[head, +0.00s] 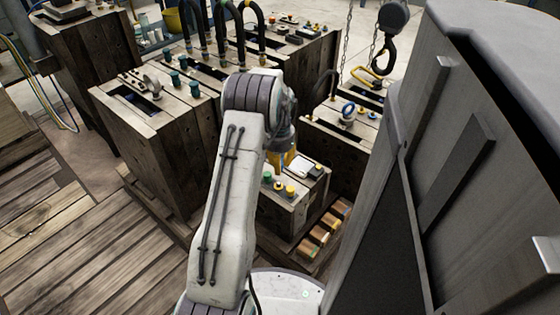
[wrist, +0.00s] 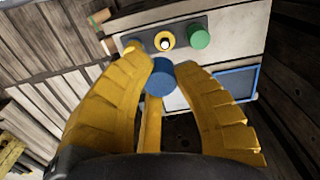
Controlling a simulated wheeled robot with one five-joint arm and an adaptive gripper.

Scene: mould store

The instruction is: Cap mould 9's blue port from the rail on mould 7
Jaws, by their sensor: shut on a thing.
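My gripper (wrist: 165,68) has yellow fingers closed around a blue cap (wrist: 160,76), which shows between the fingertips in the wrist view. Just beyond it is a dark rail (wrist: 184,38) on a light-topped mould, with a green cap (wrist: 199,36) and a yellow ring with a pale centre (wrist: 165,40). I cannot tell whether the blue cap touches the mould. In the head view my gripper (head: 283,160) is largely hidden by my arm, above a small wooden mould (head: 286,213) with green and yellow caps. No mould numbers are readable.
Wooden moulds with hoses and teal caps (head: 175,79) stand at the left and back. Another mould (head: 345,140) carries a blue-ringed fitting. A hook (head: 383,58) hangs on chains. A large grey cabinet-like body (head: 470,170) closes off the right. Planks (head: 80,240) lie at front left.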

